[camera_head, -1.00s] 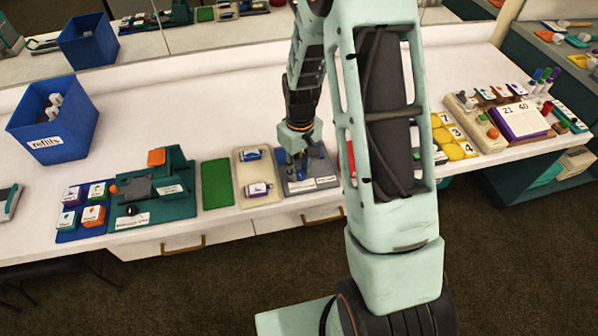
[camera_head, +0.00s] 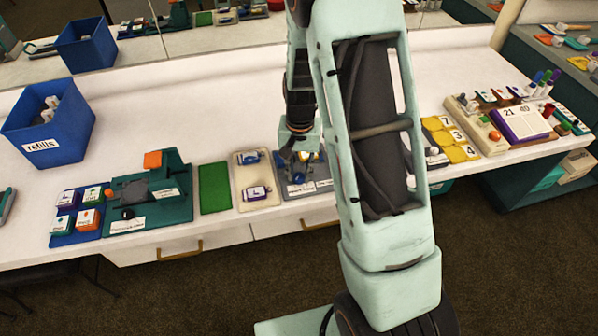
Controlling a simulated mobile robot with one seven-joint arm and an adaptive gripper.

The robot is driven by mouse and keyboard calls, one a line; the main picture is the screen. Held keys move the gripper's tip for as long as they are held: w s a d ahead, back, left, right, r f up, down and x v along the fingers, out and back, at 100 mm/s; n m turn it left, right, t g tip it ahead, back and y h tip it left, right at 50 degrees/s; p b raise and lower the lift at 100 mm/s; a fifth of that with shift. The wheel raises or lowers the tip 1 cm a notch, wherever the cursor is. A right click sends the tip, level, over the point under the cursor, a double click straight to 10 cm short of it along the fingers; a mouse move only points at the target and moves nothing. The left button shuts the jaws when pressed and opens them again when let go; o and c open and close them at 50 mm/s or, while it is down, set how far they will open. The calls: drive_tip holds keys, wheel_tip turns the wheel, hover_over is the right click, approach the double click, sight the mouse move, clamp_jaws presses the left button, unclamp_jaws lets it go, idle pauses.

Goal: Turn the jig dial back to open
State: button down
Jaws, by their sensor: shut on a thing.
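A grey jig board (camera_head: 294,190) with small blue parts (camera_head: 306,157) lies at the front of the white counter, left of my forearm. My gripper (camera_head: 288,157) points down onto the back left of this board. Its fingers are shut on a small part there, apparently the jig dial, which the fingers mostly hide. The dial's setting and the board's labels are too small to read. The right end of the board is behind my arm.
A cream tray (camera_head: 245,179) with two small items and a green mat (camera_head: 214,187) lie left of the board. Further left are a teal fixture (camera_head: 172,207) and a blue refills bin (camera_head: 75,143). Yellow number tiles (camera_head: 455,153) and a calendar stand (camera_head: 520,120) are right of my arm.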

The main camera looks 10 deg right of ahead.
sight(300, 175)
drive_tip(key=shift+m, duration=0.3)
idle(0.4)
drive_tip(key=c, duration=1.7)
unclamp_jaws()
drive_tip(key=shift+o, duration=0.2)
wheel_tip(300, 175, up, 12)
